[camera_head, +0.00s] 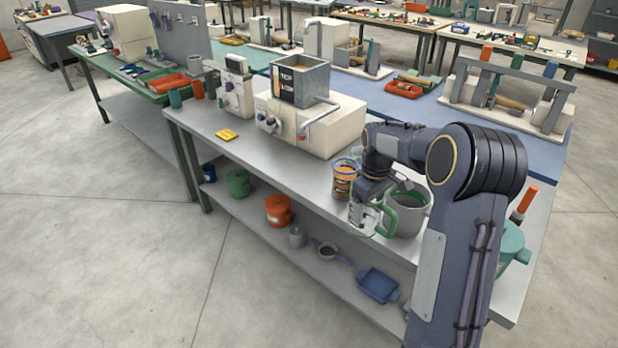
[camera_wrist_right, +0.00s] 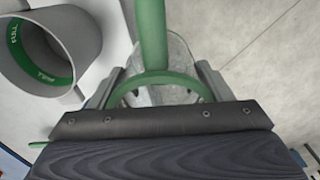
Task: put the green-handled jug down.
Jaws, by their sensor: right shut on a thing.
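The jug (camera_head: 361,220) is clear, with a green handle (camera_head: 384,218). It is at the front edge of the grey bench; I cannot tell whether its base touches the top. My right gripper (camera_head: 368,192) is shut on the handle. In the right wrist view the green handle (camera_wrist_right: 153,35) runs between the fingers of the gripper (camera_wrist_right: 160,84), and the clear jug body (camera_wrist_right: 178,68) shows behind it, with concrete floor beyond. My left gripper is in neither view.
A grey pot (camera_head: 408,212) with a green inside band stands close beside the jug; it also shows in the wrist view (camera_wrist_right: 75,30). An amber-filled container (camera_head: 344,182) stands behind left. The bench top (camera_head: 275,165) is clear further left, before the cream machine (camera_head: 335,125).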

